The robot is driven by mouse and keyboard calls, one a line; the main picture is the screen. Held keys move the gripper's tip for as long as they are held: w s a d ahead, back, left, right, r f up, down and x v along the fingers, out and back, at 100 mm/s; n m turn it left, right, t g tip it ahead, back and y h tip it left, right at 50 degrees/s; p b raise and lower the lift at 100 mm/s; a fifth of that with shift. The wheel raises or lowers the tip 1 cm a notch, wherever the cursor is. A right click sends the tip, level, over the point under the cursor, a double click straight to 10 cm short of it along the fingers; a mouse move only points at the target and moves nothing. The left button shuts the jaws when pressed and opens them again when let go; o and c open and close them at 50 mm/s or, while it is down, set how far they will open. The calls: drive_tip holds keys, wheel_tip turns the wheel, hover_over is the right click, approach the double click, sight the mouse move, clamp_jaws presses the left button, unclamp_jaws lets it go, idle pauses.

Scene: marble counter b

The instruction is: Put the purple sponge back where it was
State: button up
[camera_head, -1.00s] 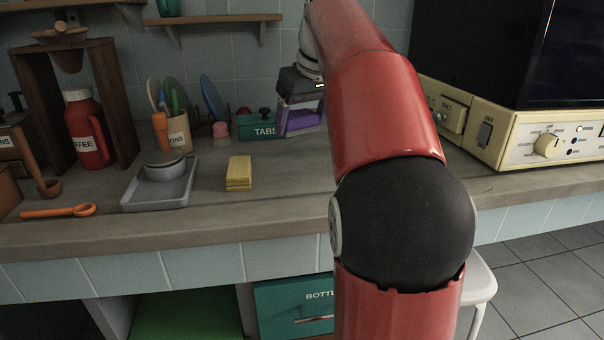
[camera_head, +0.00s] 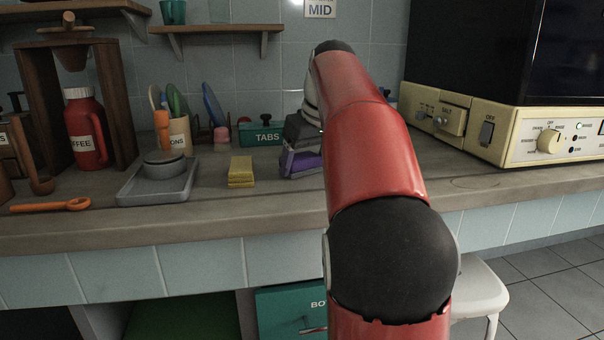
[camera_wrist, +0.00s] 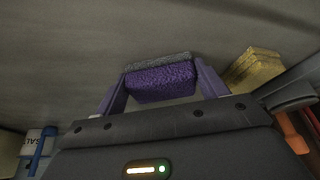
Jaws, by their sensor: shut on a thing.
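The purple sponge (camera_wrist: 162,82), with a grey scouring layer along one side, is between the two fingers of my gripper (camera_wrist: 160,90) in the wrist view. My gripper is shut on it. In the head view my gripper (camera_head: 301,158) is low over the counter, to the right of the yellow sponge, with the purple sponge (camera_head: 304,163) partly hidden by the fingers and arm. I cannot tell whether the sponge touches the counter (camera_head: 255,205).
The yellow sponge (camera_head: 241,172) lies just left of my gripper. A green TABS box (camera_head: 262,133) is behind, and the cream appliance (camera_head: 530,148) is at right.

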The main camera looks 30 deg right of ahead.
drive_tip(key=shift+f, duration=0.15)
drive_tip(key=o, duration=0.9)
drive_tip(key=p+v, duration=0.4)
drive_tip(key=v, duration=0.8)
drive_tip(key=shift+d, duration=0.1)
